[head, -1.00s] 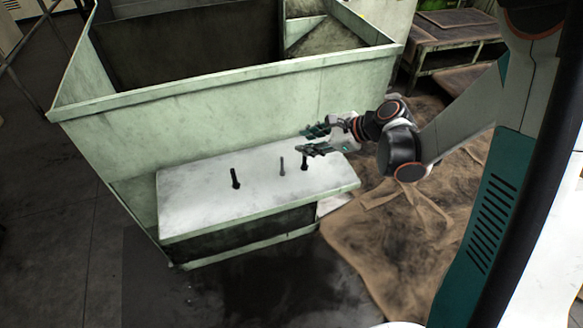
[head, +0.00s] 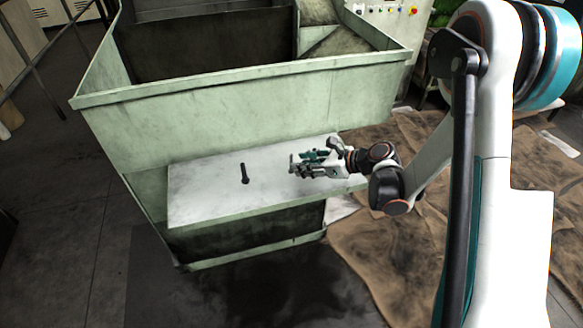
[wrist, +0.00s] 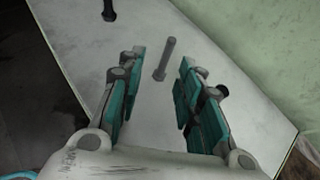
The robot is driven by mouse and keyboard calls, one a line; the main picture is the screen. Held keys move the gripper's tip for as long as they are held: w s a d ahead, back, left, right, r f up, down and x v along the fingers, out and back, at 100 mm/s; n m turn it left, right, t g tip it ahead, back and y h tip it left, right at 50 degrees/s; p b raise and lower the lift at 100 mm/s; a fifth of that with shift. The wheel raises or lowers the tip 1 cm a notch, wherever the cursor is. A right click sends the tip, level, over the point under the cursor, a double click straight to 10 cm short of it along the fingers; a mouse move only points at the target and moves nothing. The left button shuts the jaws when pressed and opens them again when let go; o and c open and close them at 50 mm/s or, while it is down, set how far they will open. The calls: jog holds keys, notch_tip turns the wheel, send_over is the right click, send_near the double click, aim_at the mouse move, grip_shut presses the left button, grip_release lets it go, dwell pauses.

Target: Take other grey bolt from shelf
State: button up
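My gripper (wrist: 161,66) is open and empty, low over the shelf. A black bolt (wrist: 108,10) stands to the left; it also shows in the head view (head: 244,174).
The green machine wall (head: 250,105) rises behind the shelf (head: 205,190). In the wrist view the wall (wrist: 250,35) lies at the right. Brown cloth (head: 375,255) covers the floor to the right. The shelf's left part is clear apart from the black bolt.

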jog(key=shift+w+r+b+x, duration=0.15)
jog(key=shift+b+x, duration=0.45)
jog(key=shift+x, duration=0.85)
jog(key=shift+w+r+b+x, duration=0.15)
jog(key=shift+b+x, duration=0.4)
jog(key=shift+x, duration=0.9)
grip_shut()
